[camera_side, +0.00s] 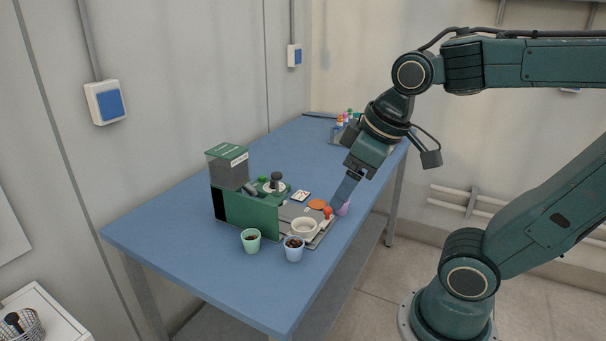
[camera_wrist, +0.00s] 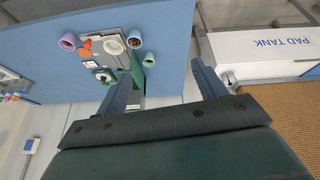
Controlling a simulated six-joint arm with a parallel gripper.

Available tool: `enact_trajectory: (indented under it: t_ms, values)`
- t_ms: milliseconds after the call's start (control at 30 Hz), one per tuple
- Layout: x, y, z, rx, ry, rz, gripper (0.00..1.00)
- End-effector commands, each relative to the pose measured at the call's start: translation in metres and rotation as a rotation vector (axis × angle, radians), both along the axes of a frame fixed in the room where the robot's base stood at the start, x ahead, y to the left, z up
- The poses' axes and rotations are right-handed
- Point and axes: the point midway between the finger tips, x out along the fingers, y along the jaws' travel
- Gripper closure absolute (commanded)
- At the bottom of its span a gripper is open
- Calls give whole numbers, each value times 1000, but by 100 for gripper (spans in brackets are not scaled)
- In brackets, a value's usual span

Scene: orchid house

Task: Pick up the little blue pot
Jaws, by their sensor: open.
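The little blue pot (camera_side: 294,249) stands upright on the blue table near its front edge, with dark filling inside. In the wrist view the blue pot (camera_wrist: 134,41) is small, beyond my fingers and left of the middle between them. My gripper (camera_side: 342,198) points down and left, up and to the right of the blue pot in the side view, well apart from it. In the wrist view my gripper (camera_wrist: 162,67) is open, with nothing between its fingers.
A green pot (camera_side: 251,241) stands left of the blue pot, and a white bowl (camera_side: 303,228) just behind it. A purple pot (camera_side: 344,209) is partly hidden by my fingers. A green machine (camera_side: 247,212) stands behind. The table's left part (camera_side: 160,235) is clear.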

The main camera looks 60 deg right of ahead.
Motion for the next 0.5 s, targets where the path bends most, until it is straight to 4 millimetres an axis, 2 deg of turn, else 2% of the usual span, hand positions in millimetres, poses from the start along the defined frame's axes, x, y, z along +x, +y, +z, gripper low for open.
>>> enact_trajectory:
  t_ms: [267,500]
  values:
    - [45,-17,-9,-67,105,136,30]
    - [83,-35,-27,-105,191,261,30]
